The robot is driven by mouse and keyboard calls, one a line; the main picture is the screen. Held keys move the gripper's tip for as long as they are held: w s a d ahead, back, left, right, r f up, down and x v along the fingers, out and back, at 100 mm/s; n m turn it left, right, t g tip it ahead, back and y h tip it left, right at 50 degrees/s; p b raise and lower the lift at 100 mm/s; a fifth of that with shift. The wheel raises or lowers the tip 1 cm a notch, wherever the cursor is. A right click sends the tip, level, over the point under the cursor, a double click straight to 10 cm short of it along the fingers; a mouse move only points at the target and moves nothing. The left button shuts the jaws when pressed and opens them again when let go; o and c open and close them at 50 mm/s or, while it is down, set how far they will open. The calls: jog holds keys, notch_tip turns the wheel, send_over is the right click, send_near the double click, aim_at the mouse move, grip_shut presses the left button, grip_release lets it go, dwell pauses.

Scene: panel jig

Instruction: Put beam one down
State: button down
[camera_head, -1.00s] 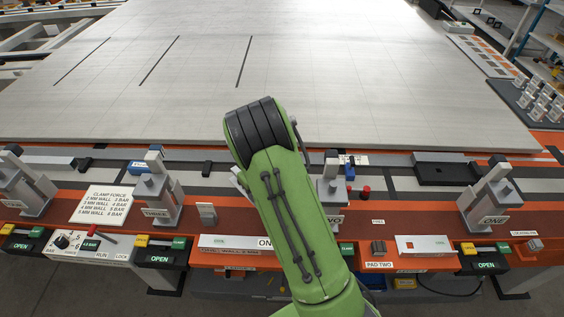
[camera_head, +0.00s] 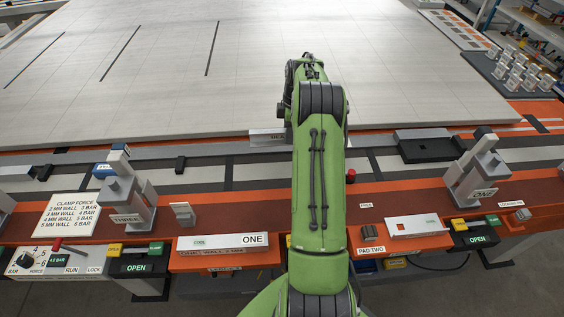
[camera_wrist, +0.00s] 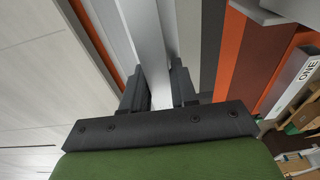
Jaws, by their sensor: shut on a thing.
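A pale metal beam with a label that starts "BEA" (camera_head: 267,136) shows left of my arm at the near edge of the big panel in the head view. The rest of it is hidden behind my arm. In the wrist view a long pale beam (camera_wrist: 149,38) runs between the two dark fingers of my gripper (camera_wrist: 157,75), which is shut on it. The head view hides the fingers behind my arm. I cannot tell from these frames whether the beam touches the surface below it.
The light panel (camera_head: 250,80) fills the back. Clamp three (camera_head: 125,190) stands left and clamp one (camera_head: 477,170) right. A piece marked ONE (camera_head: 228,243) lies on the front rail, and another pale piece (camera_head: 418,226) lies by pad two. A dark block (camera_head: 425,146) sits at right.

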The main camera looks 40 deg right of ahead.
aim_at(288, 161)
jog(key=f, duration=0.5)
jog(key=f+b, duration=0.1)
jog(key=f, duration=0.3)
jog(key=shift+s+d+f, duration=0.15)
jog(key=shift+d+f, duration=0.05)
jog(key=shift+f, duration=0.2)
jog(key=c, duration=1.3)
grip_release()
jog(key=shift+f+b, duration=0.2)
jog(key=shift+b, duration=0.15)
jog(key=shift+c, duration=0.2)
jog(key=shift+o, duration=0.9)
jog(key=shift+r, duration=0.15)
